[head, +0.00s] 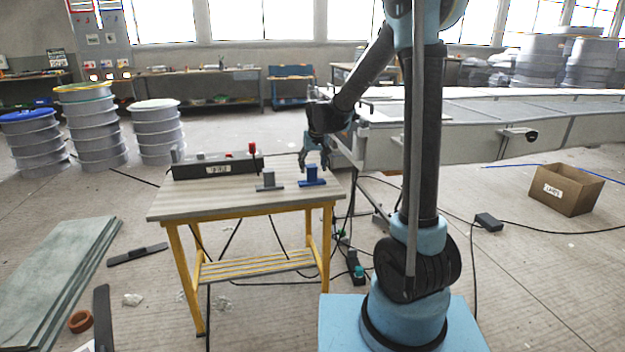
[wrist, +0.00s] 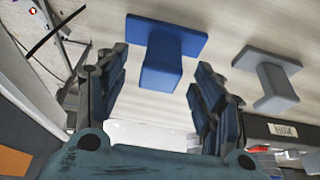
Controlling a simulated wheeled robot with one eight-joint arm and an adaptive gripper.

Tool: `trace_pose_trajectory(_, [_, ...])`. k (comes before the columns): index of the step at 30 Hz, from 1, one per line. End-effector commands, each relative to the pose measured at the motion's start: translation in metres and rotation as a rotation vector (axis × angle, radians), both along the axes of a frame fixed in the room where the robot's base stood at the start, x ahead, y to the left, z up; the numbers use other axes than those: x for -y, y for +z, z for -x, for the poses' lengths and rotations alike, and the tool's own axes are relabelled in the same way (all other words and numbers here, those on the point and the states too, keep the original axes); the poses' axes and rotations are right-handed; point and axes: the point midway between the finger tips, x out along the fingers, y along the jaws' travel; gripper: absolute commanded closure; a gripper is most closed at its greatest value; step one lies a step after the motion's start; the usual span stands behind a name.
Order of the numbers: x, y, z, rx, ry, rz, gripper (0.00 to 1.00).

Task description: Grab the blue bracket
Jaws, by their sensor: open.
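The blue bracket (head: 312,178) stands on the wooden top of the yellow-legged table (head: 200,204), near its right end. It has a flat base and an upright block. My gripper (head: 314,166) is just above and behind it in the head view. In the wrist view my gripper (wrist: 160,90) is open, and the blue bracket (wrist: 163,55) shows between and beyond the fingertips, with its block pointing toward the gripper. No contact shows. A similar grey bracket (head: 269,181) stands just left of the blue one; it also shows in the wrist view (wrist: 270,78).
A long dark grey box (head: 200,168) with a label and red parts lies along the table's back left. A red-topped dark item (head: 253,155) stands at its right end. The front left of the tabletop is clear. A cardboard box (head: 568,190) sits on the floor at right.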

Motion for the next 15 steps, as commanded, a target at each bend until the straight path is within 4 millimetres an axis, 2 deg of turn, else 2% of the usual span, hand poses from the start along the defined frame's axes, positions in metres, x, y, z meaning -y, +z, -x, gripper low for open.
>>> trace_pose_trajectory(7, [-0.005, -0.023, -0.011, 0.000, 0.000, 0.000, 0.38])
trace_pose_trajectory(15, [-0.005, -0.030, -0.013, 0.000, 0.000, 0.000, 0.38])
